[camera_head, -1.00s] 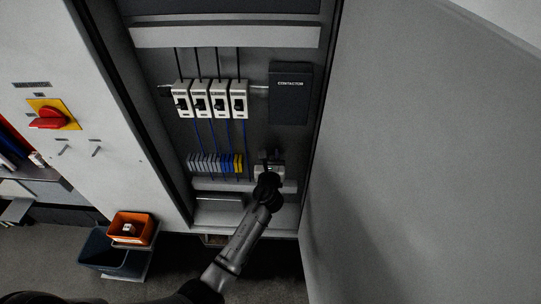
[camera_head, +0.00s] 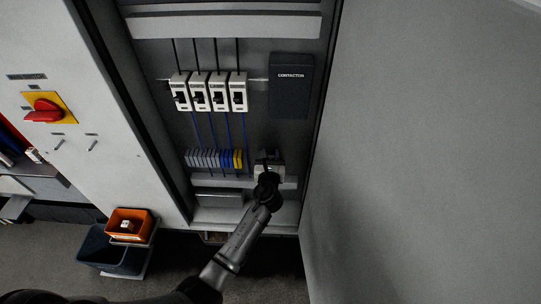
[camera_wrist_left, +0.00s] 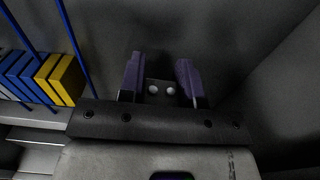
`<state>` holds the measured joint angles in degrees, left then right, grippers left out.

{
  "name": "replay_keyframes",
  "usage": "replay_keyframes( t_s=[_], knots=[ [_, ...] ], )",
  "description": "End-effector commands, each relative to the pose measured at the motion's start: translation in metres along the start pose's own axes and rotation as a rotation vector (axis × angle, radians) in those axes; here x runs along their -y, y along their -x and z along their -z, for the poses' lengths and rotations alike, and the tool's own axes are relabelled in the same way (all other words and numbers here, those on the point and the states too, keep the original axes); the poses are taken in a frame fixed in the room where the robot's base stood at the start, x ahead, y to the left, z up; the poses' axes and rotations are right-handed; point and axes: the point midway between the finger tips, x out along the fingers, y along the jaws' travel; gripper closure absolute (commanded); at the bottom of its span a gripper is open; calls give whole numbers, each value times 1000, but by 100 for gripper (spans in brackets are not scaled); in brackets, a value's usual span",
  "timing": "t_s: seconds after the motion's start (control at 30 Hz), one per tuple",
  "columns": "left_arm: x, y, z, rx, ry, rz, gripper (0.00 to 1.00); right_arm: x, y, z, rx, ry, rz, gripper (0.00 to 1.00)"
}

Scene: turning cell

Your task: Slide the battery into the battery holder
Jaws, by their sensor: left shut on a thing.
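My left gripper (camera_head: 268,159) is in the lower right of the open cabinet in the head view, in front of a small pale housing (camera_head: 279,170) that looks like the battery holder. In the left wrist view my gripper (camera_wrist_left: 161,72) has its two purple-grey fingers on either side of a small dark block with two round pale studs, apparently the battery (camera_wrist_left: 161,91). The fingers are shut on it. My wrist hides much of the holder in the head view, and I cannot tell how far the battery is inside it. My right gripper is not in view.
Grey, blue and yellow terminal blocks (camera_head: 215,159) sit left of my gripper. Breakers (camera_head: 210,93) and a contactor box (camera_head: 291,86) are above. The cabinet's side wall is close on the right. An orange bin (camera_head: 129,224) stands at lower left.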

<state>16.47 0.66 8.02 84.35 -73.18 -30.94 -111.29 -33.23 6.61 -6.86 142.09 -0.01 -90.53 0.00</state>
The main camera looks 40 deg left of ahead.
Motion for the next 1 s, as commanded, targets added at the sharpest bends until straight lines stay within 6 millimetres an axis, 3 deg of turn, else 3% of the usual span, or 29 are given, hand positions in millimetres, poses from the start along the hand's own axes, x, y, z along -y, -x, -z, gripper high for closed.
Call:
replay_keyframes(
  t_s=[1.0],
  knots=[
    [0, 0, 12, 0, 0, 0, 98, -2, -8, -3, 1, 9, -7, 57]
  ],
)
